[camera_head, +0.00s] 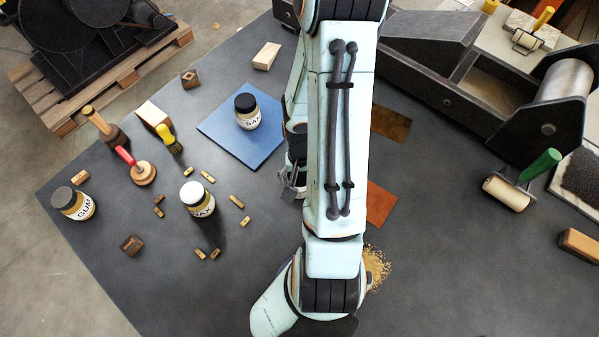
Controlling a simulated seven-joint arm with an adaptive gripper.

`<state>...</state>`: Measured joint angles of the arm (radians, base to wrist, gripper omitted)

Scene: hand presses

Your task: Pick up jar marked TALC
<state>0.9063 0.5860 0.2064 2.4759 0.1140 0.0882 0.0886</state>
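No jar that I can see reads TALC. A jar with a dark lid and a label starting "SA" (247,111) stands on a blue mat (226,150). A white-lidded jar reading "WAX" (197,200) stands on the dark table left of my arm. A dark-lidded jar reading "GUM" (73,204) stands near the table's left edge. My gripper (291,190) shows only partly beside my arm, right of the blue mat. My arm covers much of it, so I cannot tell whether it is open or holds anything. The table behind my arm is hidden.
Small wooden and brass type pieces (200,254) lie around the WAX jar. A red-handled tool (140,170) and a yellow-handled tool (171,140) are behind it. A green-handled roller (515,187) and a press (470,80) are right. Granules (378,267) lie beside my arm.

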